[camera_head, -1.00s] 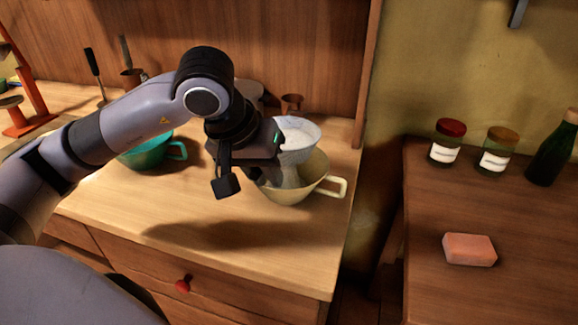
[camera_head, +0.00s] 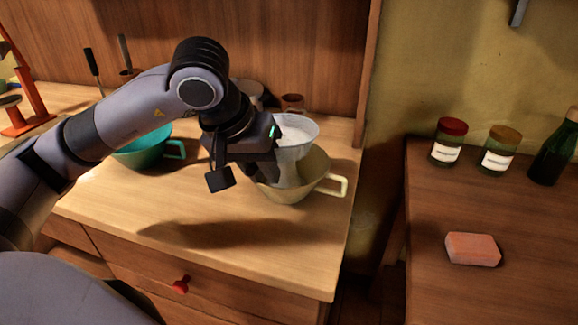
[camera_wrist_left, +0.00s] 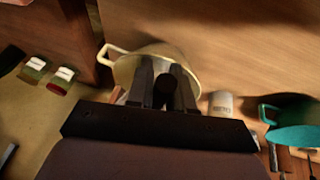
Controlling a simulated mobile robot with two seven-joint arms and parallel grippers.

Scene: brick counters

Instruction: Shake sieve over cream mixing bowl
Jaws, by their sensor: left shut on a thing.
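The sieve (camera_head: 296,128), a pale bowl shape with white powder inside, is over the cream mixing bowl (camera_head: 312,187) in the head view. A pale, hazy fall of powder shows between the sieve and the bowl. My left gripper (camera_head: 268,158) is shut on the sieve, from its left side; the grip itself is largely hidden by the wrist. In the left wrist view, the fingers (camera_wrist_left: 163,78) close around a dark handle, with the cream bowl (camera_wrist_left: 122,70) beyond them. The bowl stands upright on the counter, its handle to the right in the head view.
A teal bowl (camera_head: 143,153) stands on the wooden counter (camera_head: 190,215) to the left. A small brown cup (camera_head: 292,103) is behind the sieve. The right counter holds two jars (camera_head: 448,142), a green bottle (camera_head: 555,152) and a pink block (camera_head: 472,249). The counter's front is clear.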

